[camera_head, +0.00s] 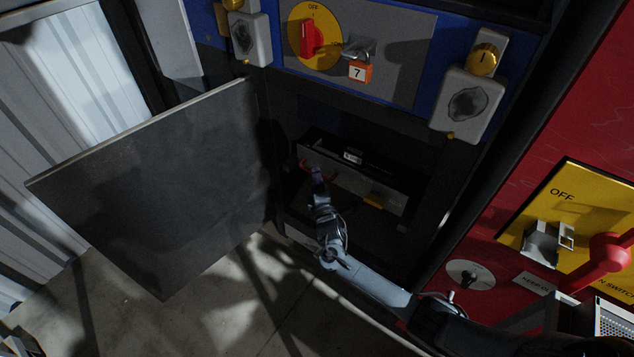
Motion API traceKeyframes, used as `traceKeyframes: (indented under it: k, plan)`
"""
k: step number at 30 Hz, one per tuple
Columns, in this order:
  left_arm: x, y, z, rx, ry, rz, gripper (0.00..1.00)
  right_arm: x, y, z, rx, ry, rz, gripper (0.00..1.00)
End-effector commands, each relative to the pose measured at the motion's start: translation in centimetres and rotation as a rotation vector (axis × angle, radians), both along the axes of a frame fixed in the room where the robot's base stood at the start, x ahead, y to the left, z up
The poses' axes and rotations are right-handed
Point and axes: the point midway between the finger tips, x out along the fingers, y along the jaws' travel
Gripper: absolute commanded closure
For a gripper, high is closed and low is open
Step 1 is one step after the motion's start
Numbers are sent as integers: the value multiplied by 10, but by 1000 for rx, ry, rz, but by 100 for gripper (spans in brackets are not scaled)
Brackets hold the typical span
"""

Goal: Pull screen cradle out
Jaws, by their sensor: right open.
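The screen cradle looks to be the grey drawer-like box (385,192) inside the dark opening low in the blue machine. A small yellow patch shows on its front. My right gripper (318,170) is open at the left end of the box's front, its arm coming in from the lower right. Small red parts show on both sides of its tip; I cannot tell whether they are fingertips or a handle. It is too dark there to tell whether the gripper touches the cradle.
A dark grey door panel (150,190) stands swung open left of the opening. A red cabinet (540,110) stands right. Concrete floor (230,310) shows below.

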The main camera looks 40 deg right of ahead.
Motion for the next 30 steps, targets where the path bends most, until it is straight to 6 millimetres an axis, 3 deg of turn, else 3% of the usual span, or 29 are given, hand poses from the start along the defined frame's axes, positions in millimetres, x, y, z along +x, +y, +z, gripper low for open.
traceKeyframes:
  k: [11, 19, 30]
  plan:
    - [0, -1, -3, -3, 0, 2, 56, 4, -2, 2, 0, -1, 0, 60]
    - [0, 1, -3, 5, 0, -4, 56, 4, -2, 1, 0, -1, 0, 98]
    - [-1, 2, -3, 10, 1, -6, 56, 4, -1, 2, 1, 0, 0, 100]
